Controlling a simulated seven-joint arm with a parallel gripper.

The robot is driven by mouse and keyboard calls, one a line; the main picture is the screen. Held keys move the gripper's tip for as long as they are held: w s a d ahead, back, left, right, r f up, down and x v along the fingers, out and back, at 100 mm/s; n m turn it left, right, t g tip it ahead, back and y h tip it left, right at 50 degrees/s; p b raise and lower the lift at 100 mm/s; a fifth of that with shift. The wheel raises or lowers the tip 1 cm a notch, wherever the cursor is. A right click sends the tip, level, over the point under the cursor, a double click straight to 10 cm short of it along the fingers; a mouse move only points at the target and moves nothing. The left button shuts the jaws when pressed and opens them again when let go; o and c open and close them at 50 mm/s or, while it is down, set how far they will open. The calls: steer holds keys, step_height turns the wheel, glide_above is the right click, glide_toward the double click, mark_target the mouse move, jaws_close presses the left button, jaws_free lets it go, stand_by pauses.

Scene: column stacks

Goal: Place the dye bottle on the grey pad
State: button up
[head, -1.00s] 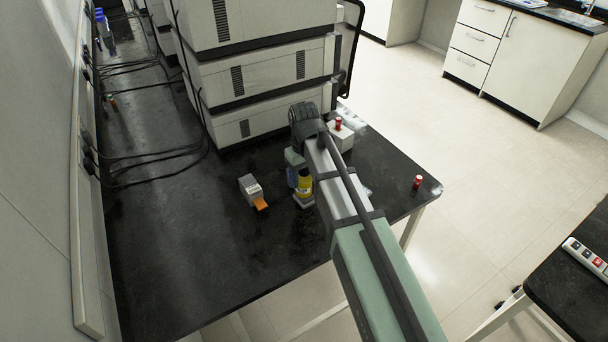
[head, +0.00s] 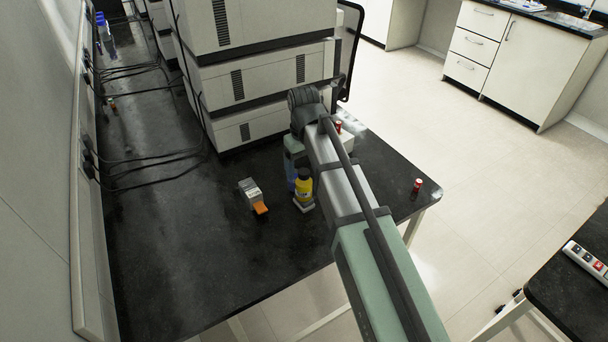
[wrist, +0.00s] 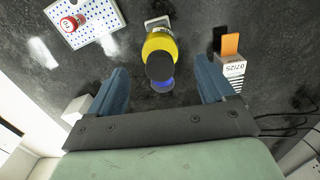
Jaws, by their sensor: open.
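The yellow dye bottle (head: 304,183) with a dark cap stands upright near the front of the black bench. In the wrist view its yellow body (wrist: 161,42) and dark cap show from above. The grey pad (head: 304,207) shows at its foot, and a small part of the pad (wrist: 157,22) shows beyond the bottle in the wrist view. The bottle appears to stand on it, though its base is largely hidden. My gripper (wrist: 163,66) is open, its blue fingers apart on either side of the cap and touching nothing I can see. A bright blue item (wrist: 162,84) lies partly behind the cap.
A grey-white box with an orange end (head: 253,195) sits left of the bottle. Stacked instruments (head: 265,75) rise behind. The front-left bench is clear.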

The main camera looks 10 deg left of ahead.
steer(key=shift+r, duration=3.45)
